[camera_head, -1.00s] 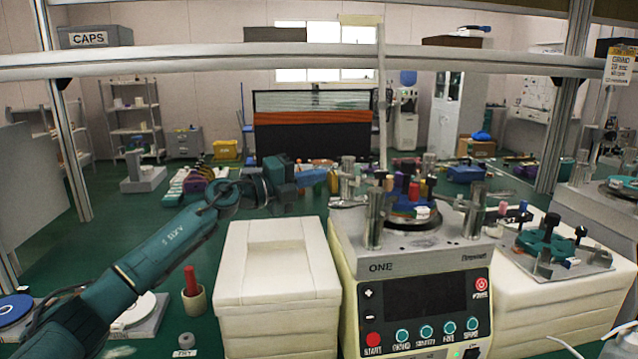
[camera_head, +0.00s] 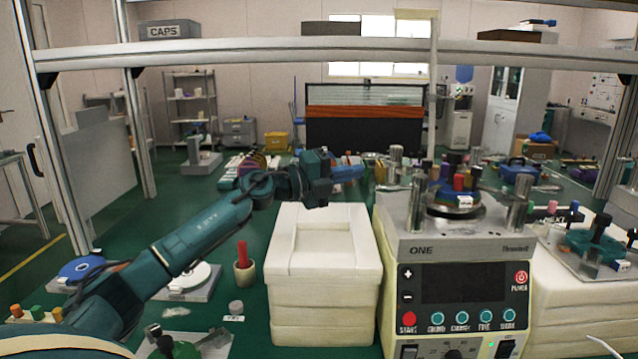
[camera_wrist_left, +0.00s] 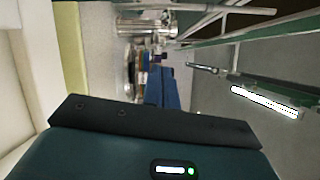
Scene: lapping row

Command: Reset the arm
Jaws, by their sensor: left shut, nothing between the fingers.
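My left arm comes in from the lower left in the head view and reaches over the green bench. My left gripper (camera_head: 359,171) is at its end, with blue fingers shut and nothing held. It is in the air behind the white block stack (camera_head: 325,285) and left of the lapping machine (camera_head: 452,285) marked ONE. The blue fingers (camera_wrist_left: 162,88) also show shut in the left wrist view, above the dark wrist edge. My right gripper is not in view.
A red-handled tool in a cup (camera_head: 244,262) stands left of the white stack. A blue disc (camera_head: 82,268) and a white disc are at the left. A metal frame rail (camera_head: 250,53) crosses above. A tray with a green fixture (camera_head: 592,247) lies at the right.

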